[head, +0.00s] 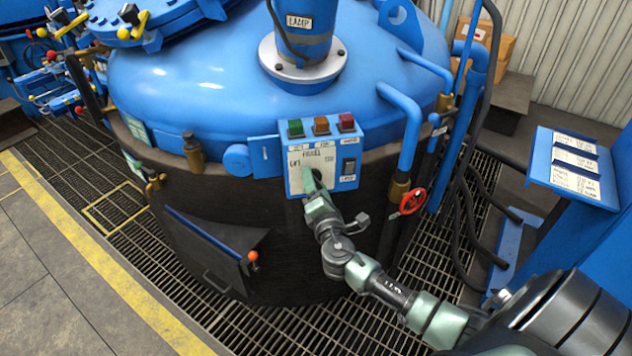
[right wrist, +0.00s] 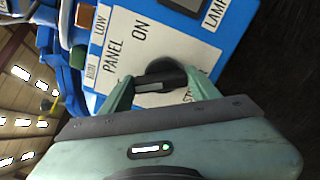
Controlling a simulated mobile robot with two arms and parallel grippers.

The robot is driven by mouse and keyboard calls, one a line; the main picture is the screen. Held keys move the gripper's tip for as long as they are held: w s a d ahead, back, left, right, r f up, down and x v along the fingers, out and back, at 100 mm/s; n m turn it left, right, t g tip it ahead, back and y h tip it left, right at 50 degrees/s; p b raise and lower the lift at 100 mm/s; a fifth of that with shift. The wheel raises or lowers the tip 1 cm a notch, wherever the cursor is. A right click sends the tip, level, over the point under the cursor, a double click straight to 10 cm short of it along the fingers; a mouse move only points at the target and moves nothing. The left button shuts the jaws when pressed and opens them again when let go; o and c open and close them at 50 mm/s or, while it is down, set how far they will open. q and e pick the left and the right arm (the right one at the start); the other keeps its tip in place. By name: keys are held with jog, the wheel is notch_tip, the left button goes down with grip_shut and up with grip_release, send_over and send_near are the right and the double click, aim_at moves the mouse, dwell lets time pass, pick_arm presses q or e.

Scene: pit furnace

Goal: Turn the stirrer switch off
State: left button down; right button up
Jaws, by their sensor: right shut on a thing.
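The blue control panel box (head: 347,183) with a white label face is on the front of the blue furnace vessel. The stirrer switch is a round black knob with a raised bar (right wrist: 172,68), on the label plate marked PANEL and ON in the right wrist view. A pale line shows on the bar. My right gripper (head: 310,184) is at the lower left of the panel in the head view and covers the knob there. In the right wrist view its two green fingers (right wrist: 158,88) are closed on the knob from both sides. My left gripper is not in view.
Green, amber and red buttons (head: 321,126) line the panel top. A black LAMP rocker switch (head: 349,166) sits right of the knob. A red handwheel (head: 412,201) and blue pipes stand to the right. A dark hatch with an orange-knobbed lever (head: 253,257) is below left.

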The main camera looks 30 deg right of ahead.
jog(key=shift+a+n+p, duration=0.1)
jog(key=shift+n+p, duration=0.3)
jog(key=shift+n, duration=0.8)
jog(key=shift+f+n, duration=0.15)
jog(key=shift+n, duration=0.15)
jog(key=o, duration=1.4)
jog(key=b+v, duration=0.1)
jog(key=v, duration=0.7)
jog(key=shift+w, duration=0.1)
